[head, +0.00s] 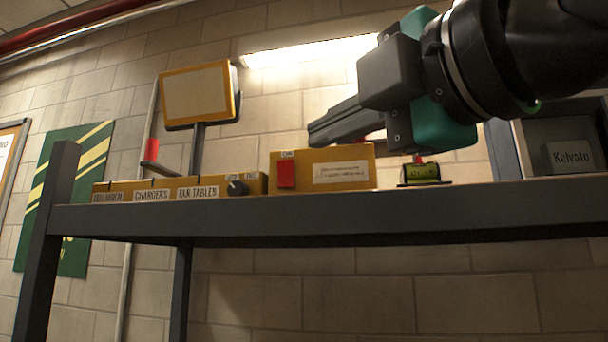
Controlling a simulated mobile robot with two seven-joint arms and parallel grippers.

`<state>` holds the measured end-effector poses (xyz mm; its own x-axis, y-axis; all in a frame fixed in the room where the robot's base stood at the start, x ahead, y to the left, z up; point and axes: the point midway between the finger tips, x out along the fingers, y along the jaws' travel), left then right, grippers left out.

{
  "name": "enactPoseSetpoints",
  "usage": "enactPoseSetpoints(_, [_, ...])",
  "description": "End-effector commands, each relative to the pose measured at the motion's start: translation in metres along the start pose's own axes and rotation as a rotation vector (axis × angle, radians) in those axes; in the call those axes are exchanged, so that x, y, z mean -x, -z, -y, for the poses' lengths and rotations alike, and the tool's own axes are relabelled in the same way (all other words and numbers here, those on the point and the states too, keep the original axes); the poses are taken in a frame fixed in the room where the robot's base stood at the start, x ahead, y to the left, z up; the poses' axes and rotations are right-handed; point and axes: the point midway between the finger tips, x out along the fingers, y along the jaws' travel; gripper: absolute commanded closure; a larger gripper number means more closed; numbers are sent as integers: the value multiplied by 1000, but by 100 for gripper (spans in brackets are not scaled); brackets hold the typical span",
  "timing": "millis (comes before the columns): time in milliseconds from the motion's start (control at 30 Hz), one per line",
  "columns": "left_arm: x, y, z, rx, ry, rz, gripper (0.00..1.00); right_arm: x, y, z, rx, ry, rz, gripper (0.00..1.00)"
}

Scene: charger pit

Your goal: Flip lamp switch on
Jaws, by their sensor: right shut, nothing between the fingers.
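A yellow box (330,158) with a red switch (286,174) on its front stands on the dark shelf. A small label sits above the switch, and a wider label with unreadable print is to its right. I cannot tell which way the switch is set. A yellow-framed panel (199,95) on a dark post, perhaps the lamp, stands behind and left; its face looks unlit. My right gripper (316,133) is shut and empty, its fingertips in front of the wall just above the yellow box, with no contact visible. My left gripper is not in view.
The shelf (330,220) also carries yellow boxes labelled "CHARGERS" (152,194) and "FAN TABLES" (198,193), a box with a black knob (237,188), a small green level-like item (420,174), and a grey unit marked "Kelvato" (570,157) at right.

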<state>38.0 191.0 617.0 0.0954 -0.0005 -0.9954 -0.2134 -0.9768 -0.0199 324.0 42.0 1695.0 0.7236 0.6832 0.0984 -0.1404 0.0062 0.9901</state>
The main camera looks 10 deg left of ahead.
Motion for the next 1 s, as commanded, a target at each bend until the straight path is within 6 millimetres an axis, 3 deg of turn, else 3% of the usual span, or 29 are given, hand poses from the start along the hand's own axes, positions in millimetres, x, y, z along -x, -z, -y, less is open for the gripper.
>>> enactPoseSetpoints(367, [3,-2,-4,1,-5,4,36,-11,-1,0,-4,3,0,100])
enactPoseSetpoints(833, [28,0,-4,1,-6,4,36,-105,0,-1,-3,4,-1,100])
enactPoseSetpoints(1000, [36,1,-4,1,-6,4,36,-120,-21,-1,-4,1,3,100])
